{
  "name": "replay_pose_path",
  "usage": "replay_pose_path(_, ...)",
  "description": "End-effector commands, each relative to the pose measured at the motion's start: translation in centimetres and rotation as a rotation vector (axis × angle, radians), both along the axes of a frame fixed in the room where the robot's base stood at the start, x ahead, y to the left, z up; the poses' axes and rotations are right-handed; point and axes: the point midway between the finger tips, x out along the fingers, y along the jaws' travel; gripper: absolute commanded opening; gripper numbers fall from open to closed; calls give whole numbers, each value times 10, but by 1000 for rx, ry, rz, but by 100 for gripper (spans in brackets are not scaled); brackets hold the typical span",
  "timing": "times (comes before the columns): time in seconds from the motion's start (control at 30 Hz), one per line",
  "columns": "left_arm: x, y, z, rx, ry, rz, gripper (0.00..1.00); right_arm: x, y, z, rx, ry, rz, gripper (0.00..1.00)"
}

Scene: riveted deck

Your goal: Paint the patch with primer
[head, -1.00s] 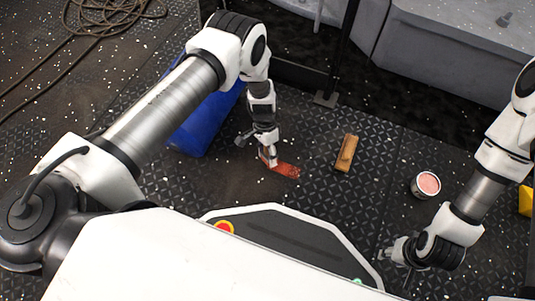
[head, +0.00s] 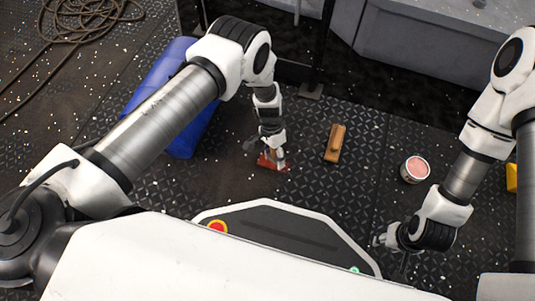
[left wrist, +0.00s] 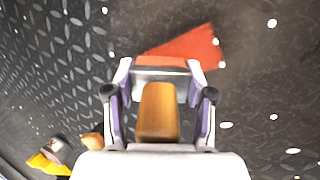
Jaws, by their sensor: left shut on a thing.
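My left gripper (head: 274,148) is shut on a brush. In the left wrist view the brush's wooden handle (left wrist: 158,112) lies between the fingers, with a metal band and reddish bristles (left wrist: 160,62) ahead. The brush end is over the reddish-orange patch (head: 264,162) on the deck, partly covering it. The patch also shows in the left wrist view (left wrist: 195,45). Whether the bristles touch it, I cannot tell. An open can (head: 415,169) of pinkish primer stands to the right. My right gripper (head: 391,251) is open and empty, low near my base.
A wooden block (head: 334,144) with a raised grip lies between patch and can. A blue container (head: 190,138) stands behind my left arm. A yellow object (head: 511,178) is at the far right. Coiled cable (head: 85,25) lies at upper left. A grey machine (head: 425,45) bounds the back.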

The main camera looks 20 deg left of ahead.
Motion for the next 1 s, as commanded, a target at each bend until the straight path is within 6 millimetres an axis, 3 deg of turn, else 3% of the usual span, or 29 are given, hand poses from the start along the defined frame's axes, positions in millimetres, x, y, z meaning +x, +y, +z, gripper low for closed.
replay_pose_path(0.63, -2, -50, 0, -1, -1, 0, 1, 0, 0, -4, 0, 0, 0, 40)
replay_pose_path(0.83, -2, -47, -1, 0, 0, 2, 1, 0, 0, -3, 0, 0, 0, 40)
replay_pose_path(1.0, -1, -31, 0, 1, 1, 3, 1, 0, 0, 4, 0, 0, 0, 40)
